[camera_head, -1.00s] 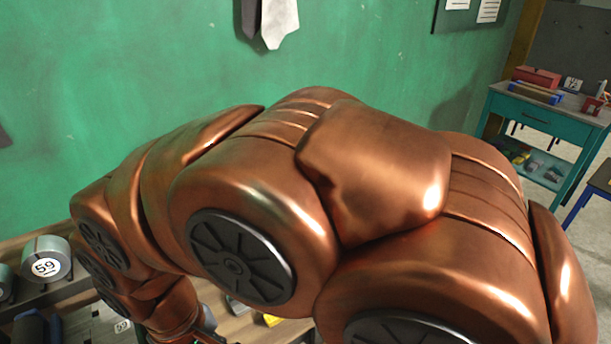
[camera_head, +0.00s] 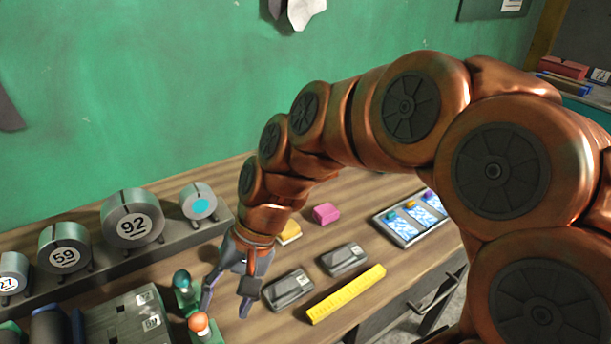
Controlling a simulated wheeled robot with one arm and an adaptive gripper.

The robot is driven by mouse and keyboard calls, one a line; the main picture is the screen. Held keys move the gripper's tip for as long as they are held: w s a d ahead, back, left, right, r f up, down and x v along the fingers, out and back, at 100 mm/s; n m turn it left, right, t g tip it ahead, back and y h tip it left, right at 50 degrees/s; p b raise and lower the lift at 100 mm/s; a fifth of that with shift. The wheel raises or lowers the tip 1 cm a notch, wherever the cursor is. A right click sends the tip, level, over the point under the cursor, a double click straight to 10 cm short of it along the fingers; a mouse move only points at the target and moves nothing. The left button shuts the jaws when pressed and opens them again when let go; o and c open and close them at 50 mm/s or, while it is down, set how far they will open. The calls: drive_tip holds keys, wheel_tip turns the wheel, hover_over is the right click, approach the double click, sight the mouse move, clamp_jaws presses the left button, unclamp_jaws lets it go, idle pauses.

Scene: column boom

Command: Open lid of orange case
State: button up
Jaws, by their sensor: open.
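No case that is clearly orange shows in the head view. A small yellow-orange block (camera_head: 289,233) lies on the wooden bench behind my wrist, partly hidden by it; I cannot tell whether it is a case or has a lid. My gripper (camera_head: 226,308) points down over the bench with its fingers apart and nothing visible between them. It hangs left of a dark grey case (camera_head: 288,291) and right of a green stand with a teal knob (camera_head: 184,285). An orange knob (camera_head: 199,322) on another green stand is just below and left of the fingers.
A second grey case (camera_head: 344,260), a yellow bar (camera_head: 346,294) and a pink block (camera_head: 326,213) lie to the right. A tray with blue panels (camera_head: 410,218) is farther right. Numbered round drums (camera_head: 132,220) stand on a rack at left, behind a grey box (camera_head: 125,318).

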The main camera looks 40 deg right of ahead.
drive_tip(key=w+d+m+t+y+b, duration=0.35)
drive_tip(key=w+d+m, duration=0.2)
drive_tip(key=w, duration=0.35)
drive_tip(key=w+d+m+t+y+b, duration=0.2)
drive_tip(key=w+d+m+t+b, duration=0.15)
drive_tip(key=w+m, duration=0.4)
drive_tip(key=w+d+f+m+t+h+b, duration=0.1)
drive_tip(key=w+d+f+m+t+h, duration=0.1)
drive_tip(key=d, duration=0.8)
drive_tip(key=w+d+f+m+t+h+b, duration=0.1)
drive_tip(key=d+m+t, duration=0.4)
drive_tip(key=d, duration=0.5)
drive_tip(key=w+d+f+m+t+h+b, duration=0.2)
drive_tip(key=d+m, duration=0.4)
drive_tip(key=d, duration=0.4)
drive_tip(key=shift+w+d+f+m+t+h+b, duration=0.15)
drive_tip(key=shift+w+f+m+t+h+b, duration=0.25)
drive_tip(key=shift+w+t, duration=0.3)
drive_tip(key=shift+w+d+f, duration=0.1)
drive_tip(key=shift+x, duration=3.75)
clamp_jaws()
